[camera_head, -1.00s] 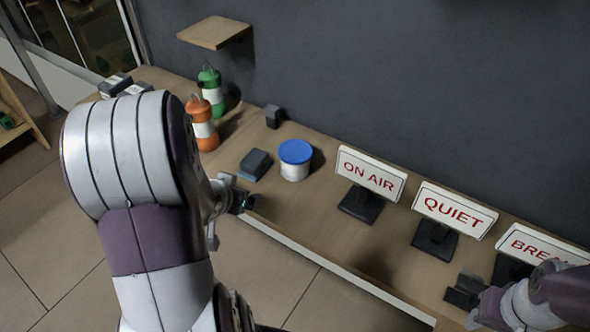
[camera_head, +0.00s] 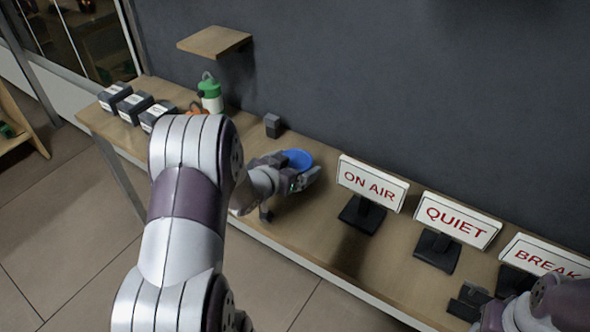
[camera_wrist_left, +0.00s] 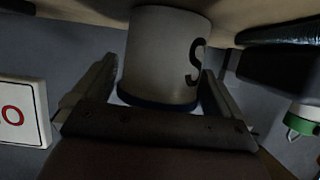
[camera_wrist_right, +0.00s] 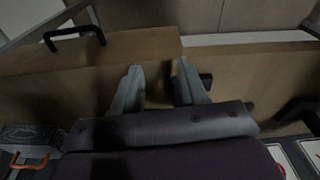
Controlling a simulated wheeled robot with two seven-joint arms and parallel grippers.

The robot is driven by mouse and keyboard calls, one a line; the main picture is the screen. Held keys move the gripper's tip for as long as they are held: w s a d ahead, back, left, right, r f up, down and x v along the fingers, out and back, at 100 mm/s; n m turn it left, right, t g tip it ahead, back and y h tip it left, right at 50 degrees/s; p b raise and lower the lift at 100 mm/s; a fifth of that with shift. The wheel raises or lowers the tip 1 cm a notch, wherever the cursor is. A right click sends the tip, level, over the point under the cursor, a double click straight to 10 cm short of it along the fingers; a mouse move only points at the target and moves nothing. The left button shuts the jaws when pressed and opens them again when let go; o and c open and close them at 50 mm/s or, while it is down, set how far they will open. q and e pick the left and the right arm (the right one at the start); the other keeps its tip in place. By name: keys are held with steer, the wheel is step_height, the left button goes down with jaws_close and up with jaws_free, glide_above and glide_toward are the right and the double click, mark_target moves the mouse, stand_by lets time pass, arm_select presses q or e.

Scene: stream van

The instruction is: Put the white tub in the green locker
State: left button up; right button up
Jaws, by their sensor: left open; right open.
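The white tub (camera_wrist_left: 160,55) has a blue lid (camera_head: 298,159) and stands on the wooden bench; a dark letter S shows on its side in the left wrist view. My left gripper (camera_head: 301,174) is open, with one finger on each side of the tub; I cannot tell whether they touch it. It also shows in the left wrist view (camera_wrist_left: 158,88). My right gripper (camera_head: 470,302) is open and empty near the bench's front edge at the lower right; its fingers also show in the right wrist view (camera_wrist_right: 159,75). No green locker can be made out.
Signs reading ON AIR (camera_head: 371,184), QUIET (camera_head: 456,215) and BREAK (camera_head: 545,257) stand right of the tub. A green-and-white bottle (camera_head: 211,95), a small dark block (camera_head: 272,125) and dark boxes (camera_head: 133,107) stand left and behind. A wooden shelf (camera_head: 214,40) juts from the wall.

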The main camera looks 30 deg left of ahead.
arm_select(q)
steer(key=shift+w+f, duration=0.2)
steer(key=shift+w, duration=0.15)
steer(key=shift+s+r, duration=0.1)
steer(key=shift+s, duration=0.05)
steer(key=c, duration=0.9)
steer(key=shift+r, duration=0.1)
steer(key=shift+c, duration=0.7)
